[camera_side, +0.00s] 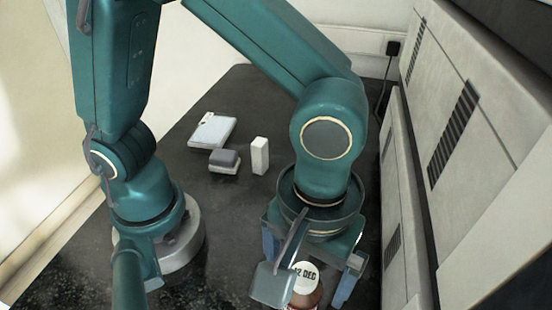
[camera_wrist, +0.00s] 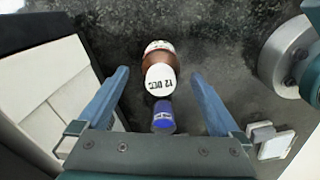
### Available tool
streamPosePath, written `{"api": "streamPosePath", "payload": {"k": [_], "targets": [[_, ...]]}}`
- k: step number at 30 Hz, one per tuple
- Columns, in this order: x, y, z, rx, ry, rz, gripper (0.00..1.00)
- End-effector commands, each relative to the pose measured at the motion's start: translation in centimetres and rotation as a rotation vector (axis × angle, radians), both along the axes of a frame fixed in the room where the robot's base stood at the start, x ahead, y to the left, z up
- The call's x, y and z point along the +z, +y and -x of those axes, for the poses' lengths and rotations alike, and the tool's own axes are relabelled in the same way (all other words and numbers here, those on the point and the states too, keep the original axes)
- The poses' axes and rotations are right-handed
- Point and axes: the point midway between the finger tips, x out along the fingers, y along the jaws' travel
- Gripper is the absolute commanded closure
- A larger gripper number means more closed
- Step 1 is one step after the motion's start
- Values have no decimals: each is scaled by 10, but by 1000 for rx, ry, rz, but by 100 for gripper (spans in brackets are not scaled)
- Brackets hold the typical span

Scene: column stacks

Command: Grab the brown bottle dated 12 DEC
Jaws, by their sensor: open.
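The brown bottle (camera_wrist: 158,52) has a white cap reading 12 DEC, which faces the wrist camera. In the side view the same bottle (camera_side: 306,296) shows only in part at the bottom edge, below my gripper (camera_side: 312,285). My gripper (camera_wrist: 159,76) is open in the wrist view, with one finger on each side of the bottle's cap and a gap on both sides. In the side view, part of my gripper hides the bottle's left side.
A blue-capped item (camera_wrist: 163,117) shows just below the bottle's cap in the wrist view. Pale cabinets (camera_side: 470,130) line the right side.

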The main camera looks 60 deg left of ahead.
Motion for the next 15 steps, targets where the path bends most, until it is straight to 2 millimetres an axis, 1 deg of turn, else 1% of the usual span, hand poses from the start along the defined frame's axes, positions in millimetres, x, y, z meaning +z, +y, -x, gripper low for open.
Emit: {"api": "streamPosePath", "payload": {"k": [9,12,15], "targets": [[-38,1,1,0,4,-4,0],[-45,1,1,0,2,-1,0],[-47,1,0,0,0,0,0]]}}
